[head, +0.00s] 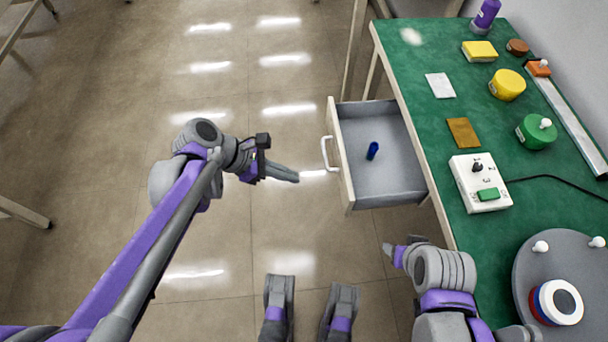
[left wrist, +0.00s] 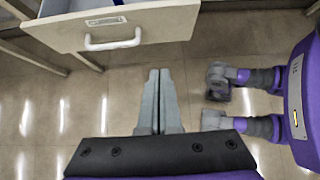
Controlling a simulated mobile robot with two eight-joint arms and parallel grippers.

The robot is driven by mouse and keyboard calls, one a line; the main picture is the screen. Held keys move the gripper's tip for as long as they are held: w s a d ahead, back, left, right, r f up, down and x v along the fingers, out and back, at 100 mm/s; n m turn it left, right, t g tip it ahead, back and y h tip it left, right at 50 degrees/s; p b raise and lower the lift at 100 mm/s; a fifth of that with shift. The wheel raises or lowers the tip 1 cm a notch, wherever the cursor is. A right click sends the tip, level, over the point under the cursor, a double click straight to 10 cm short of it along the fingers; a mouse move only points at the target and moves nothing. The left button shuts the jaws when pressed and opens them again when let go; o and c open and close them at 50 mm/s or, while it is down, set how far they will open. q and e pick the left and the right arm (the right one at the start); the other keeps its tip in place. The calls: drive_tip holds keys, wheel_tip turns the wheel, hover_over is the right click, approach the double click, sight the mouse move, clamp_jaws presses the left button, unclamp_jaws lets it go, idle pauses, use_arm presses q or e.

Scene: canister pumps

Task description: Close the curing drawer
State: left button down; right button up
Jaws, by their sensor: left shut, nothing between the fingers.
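The curing drawer (head: 385,190) is pulled out from under the green bench, showing its grey inside. Its pale front carries a white handle (head: 326,153) on the left side. A small dark blue cylinder (head: 372,150) lies in it. The left wrist view shows the drawer front (left wrist: 160,27) and handle (left wrist: 113,42) at the top. My left gripper (head: 298,178) is shut and empty, just left of the drawer front and apart from the handle. Its closed fingers (left wrist: 160,75) point toward the drawer side. My right gripper (head: 388,249) is near the bench edge, below the drawer; its fingers are unclear.
The green bench top (head: 440,130) holds a white switch box (head: 481,183), a yellow tin (head: 507,85), a green canister (head: 536,131) and a grey round plate (head: 535,270). The tiled floor left of the drawer is clear. Bench legs stand beyond the drawer.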

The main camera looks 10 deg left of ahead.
use_arm(q)
drive_tip(key=shift+w+d+f+b, duration=0.45)
drive_tip(key=shift+d+f, duration=0.55)
drive_tip(key=shift+d, duration=0.6)
drive_tip(key=shift+w+d+f+b, duration=0.45)
drive_tip(key=shift+d+f, duration=0.55)
drive_tip(key=shift+d, duration=0.65)
drive_tip(key=shift+w+d+f+b, duration=0.45)
drive_tip(key=shift+d+f, duration=0.55)
drive_tip(key=shift+d, duration=0.6)
drive_tip(key=shift+d, duration=0.55)
approach(402, 183)
drive_tip(key=d, duration=0.2)
drive_tip(key=w+d+f, duration=0.1)
drive_tip(key=d, duration=0.1)
drive_tip(key=d+f, duration=0.1)
drive_tip(key=d, duration=0.1)
drive_tip(key=shift+w+d+f+p, duration=0.15)
drive_tip(key=shift+w+d+p, duration=0.05)
drive_tip(key=shift+w+p, duration=0.15)
drive_tip(key=shift+d, duration=0.15)
